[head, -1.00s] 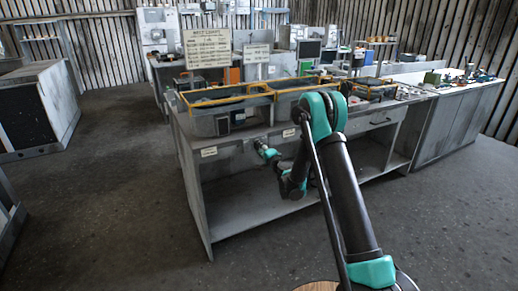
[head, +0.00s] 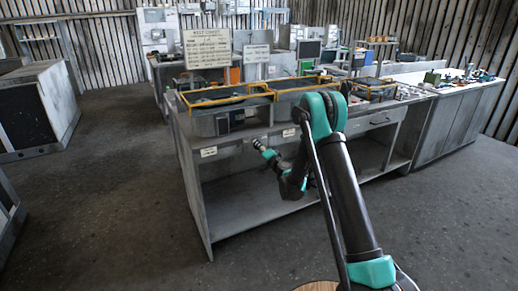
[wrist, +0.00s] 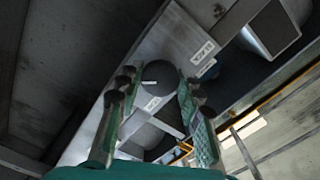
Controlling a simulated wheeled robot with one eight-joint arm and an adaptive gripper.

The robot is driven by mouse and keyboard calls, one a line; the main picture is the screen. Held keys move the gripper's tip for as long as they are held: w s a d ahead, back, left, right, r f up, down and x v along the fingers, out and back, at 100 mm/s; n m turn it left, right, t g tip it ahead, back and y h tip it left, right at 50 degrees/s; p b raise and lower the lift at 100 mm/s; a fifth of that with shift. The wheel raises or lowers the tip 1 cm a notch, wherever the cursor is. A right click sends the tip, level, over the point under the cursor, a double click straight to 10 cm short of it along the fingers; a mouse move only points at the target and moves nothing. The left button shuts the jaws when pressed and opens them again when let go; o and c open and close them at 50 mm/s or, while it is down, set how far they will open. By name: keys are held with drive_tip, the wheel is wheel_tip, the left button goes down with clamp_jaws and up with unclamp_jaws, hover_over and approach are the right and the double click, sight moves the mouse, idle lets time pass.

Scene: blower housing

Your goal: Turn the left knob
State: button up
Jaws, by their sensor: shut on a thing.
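A dark round knob (wrist: 160,72) with a pale pointer mark is on the bench front. In the wrist view it sits between the two fingers of my gripper (wrist: 157,84). The fingers are shut on its sides. In the head view my gripper (head: 258,145) reaches the front panel of the bench (head: 190,190), between two white labels. The knob itself is hidden there behind my gripper. The label writing is too small to read.
White labels (head: 209,151) and (head: 289,132) mark the bench front. The open shelf below is empty. Floor to the left is clear.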

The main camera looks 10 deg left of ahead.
drive_tip(key=o, duration=1.2)
drive_tip(key=shift+c, duration=0.2)
drive_tip(key=v, duration=0.7)
drive_tip(key=shift+s+d, duration=0.15)
drive_tip(key=shift+s, duration=0.1)
